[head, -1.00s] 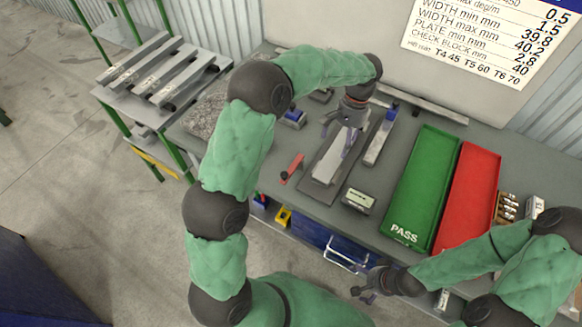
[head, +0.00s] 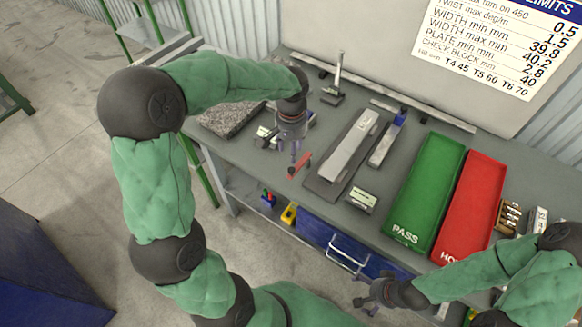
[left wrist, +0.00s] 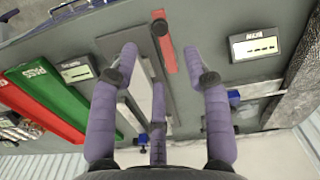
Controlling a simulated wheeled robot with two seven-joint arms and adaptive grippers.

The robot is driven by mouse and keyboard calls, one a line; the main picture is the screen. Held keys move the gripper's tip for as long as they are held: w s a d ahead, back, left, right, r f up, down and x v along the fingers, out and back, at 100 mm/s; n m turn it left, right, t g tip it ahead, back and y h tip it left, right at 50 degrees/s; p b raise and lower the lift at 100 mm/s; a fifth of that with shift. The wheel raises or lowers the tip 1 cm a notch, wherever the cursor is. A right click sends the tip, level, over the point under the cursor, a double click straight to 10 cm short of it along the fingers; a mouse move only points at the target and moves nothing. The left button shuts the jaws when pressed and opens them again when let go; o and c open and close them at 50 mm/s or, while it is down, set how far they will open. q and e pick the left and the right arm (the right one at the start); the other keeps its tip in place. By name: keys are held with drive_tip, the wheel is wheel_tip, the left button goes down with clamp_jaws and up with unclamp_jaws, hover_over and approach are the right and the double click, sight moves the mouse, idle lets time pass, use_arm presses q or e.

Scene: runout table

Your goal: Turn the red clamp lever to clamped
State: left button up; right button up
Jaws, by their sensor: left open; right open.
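The red clamp lever (head: 301,163) lies on the bench left of the dark base plate (head: 318,186). In the left wrist view the lever (left wrist: 167,48) is a narrow red strip with a dark round pivot at one end. My left gripper (head: 294,157) is open and points down at the lever, partly overlapping it in the head view. In the left wrist view its fingers (left wrist: 163,75) are spread with the lever showing between and beyond the tips; contact cannot be told. My right gripper (head: 370,298) is open and empty in front of the bench.
A steel bar (head: 352,146) lies on the base plate. A small display box (head: 362,199) stands in front. Green (head: 425,190) and red (head: 470,205) trays lie to the right. A granite block (head: 230,118) is at left and a stand (head: 333,92) at the back.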

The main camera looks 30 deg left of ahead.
sight(291, 169)
use_arm(q)
wheel_tip(291, 169, down, 9)
drive_tip(key=shift+f+b, duration=0.15)
drive_tip(key=shift+b, duration=0.45)
clamp_jaws()
